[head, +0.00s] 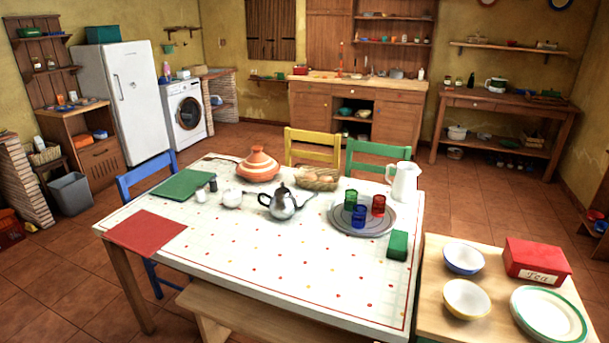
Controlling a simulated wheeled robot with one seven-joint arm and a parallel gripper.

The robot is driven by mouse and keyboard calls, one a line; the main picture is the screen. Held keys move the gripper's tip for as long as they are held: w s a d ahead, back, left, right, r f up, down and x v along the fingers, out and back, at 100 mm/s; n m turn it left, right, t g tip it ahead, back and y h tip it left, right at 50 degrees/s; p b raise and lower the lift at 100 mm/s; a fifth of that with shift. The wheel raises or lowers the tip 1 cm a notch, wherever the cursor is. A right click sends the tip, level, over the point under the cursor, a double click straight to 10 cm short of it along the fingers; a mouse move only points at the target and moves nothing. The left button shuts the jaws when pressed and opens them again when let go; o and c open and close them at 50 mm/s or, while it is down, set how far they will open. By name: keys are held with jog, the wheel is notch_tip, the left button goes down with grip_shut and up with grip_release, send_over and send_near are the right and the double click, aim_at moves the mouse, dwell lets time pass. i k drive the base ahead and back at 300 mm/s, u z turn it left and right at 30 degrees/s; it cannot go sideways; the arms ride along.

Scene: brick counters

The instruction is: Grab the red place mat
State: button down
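The red place mat (146,232) lies flat at the near left corner of the white table (250,262). Its lower left edge reaches the table's edge. Nothing rests on it. My gripper does not show in the head view.
A green mat (183,185) lies behind the red one. A teapot (284,203), tagine (258,166), tray of glasses (343,219) and white pitcher (404,182) stand farther right. A bench (250,316) runs along the near side. A side table with bowls (464,260) stands at right.

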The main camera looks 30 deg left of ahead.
aim_at(143, 232)
jog(key=u, duration=2.8)
jog(key=i, duration=1.45)
jog(key=u, duration=0.75)
jog(key=i, duration=1.25)
jog(key=u, duration=0.05)
